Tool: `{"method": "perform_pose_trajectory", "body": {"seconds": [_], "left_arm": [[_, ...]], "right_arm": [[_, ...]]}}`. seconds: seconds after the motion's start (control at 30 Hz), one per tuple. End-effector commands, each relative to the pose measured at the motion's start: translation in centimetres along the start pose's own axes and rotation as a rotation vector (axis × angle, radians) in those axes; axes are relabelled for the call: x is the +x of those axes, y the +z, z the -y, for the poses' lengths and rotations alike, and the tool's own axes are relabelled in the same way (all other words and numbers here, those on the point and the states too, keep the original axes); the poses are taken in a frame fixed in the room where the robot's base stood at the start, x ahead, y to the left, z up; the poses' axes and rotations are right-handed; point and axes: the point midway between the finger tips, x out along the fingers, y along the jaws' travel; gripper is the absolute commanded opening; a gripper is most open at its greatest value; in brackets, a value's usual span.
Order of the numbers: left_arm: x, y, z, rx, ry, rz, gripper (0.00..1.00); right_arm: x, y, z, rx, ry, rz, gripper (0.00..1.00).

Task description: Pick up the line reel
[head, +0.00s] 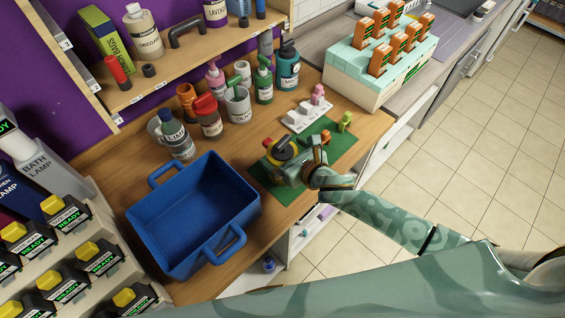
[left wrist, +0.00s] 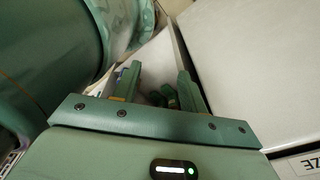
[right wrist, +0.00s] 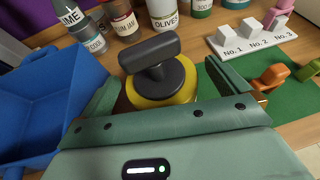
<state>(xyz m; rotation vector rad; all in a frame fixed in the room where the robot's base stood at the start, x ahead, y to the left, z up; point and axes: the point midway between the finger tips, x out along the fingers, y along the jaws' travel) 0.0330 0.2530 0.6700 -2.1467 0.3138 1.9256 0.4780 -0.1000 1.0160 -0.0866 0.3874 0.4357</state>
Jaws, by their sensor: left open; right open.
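The line reel (right wrist: 160,88) appears to be the yellow disc with a black hub and a black crossbar handle, upright on the green mat (head: 342,138). In the head view the reel (head: 283,147) is partly hidden by my right gripper (head: 289,163). In the right wrist view my right gripper (right wrist: 168,90) is open, with its fingers on either side of the reel's lower part; I cannot tell whether they touch it. My left gripper (left wrist: 157,86) is open and away from the reel, seen only in its own wrist view.
A blue handled bin (head: 195,212) stands just left of the reel. Bottles and mugs (head: 237,103) stand behind it. A numbered white stand (head: 306,113), orange and green small pieces (head: 345,121) and a rack with orange-handled items (head: 385,58) lie to the right.

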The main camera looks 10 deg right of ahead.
Motion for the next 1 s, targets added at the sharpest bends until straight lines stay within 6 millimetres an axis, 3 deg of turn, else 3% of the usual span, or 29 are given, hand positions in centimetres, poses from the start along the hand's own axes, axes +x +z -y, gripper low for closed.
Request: {"method": "perform_pose_trajectory", "body": {"seconds": [0.17, 0.43, 0.47, 0.77, 0.97, 1.0], "left_arm": [[0.0, -0.1, 0.0, 0.0, 0.001, -0.001, 0.43], [0.0, -0.1, -0.1, 0.001, 0.001, -0.001, 0.43], [0.0, -0.1, -0.1, 0.001, 0.001, -0.001, 0.43], [-0.2, -0.1, -0.1, 0.002, 0.001, -0.002, 0.43], [-1.3, -0.3, 0.0, 0.001, 0.0, -0.003, 0.43], [-1.6, -0.4, 0.0, 0.001, 0.0, -0.004, 0.43]], "right_arm": [[0.0, 0.0, 0.0, 0.0, 0.0, 0.0, 1.0], [0.0, 0.0, 0.0, 0.0, 0.0, 0.0, 0.28], [0.0, 0.1, 0.0, 0.0, 0.0, 0.002, 0.25], [-0.2, 0.6, 0.1, -0.001, 0.001, 0.003, 0.25], [-1.4, 3.6, 0.1, -0.006, 0.001, 0.006, 0.25], [-2.6, 4.0, 0.3, -0.005, 0.0, 0.003, 0.25]]}}
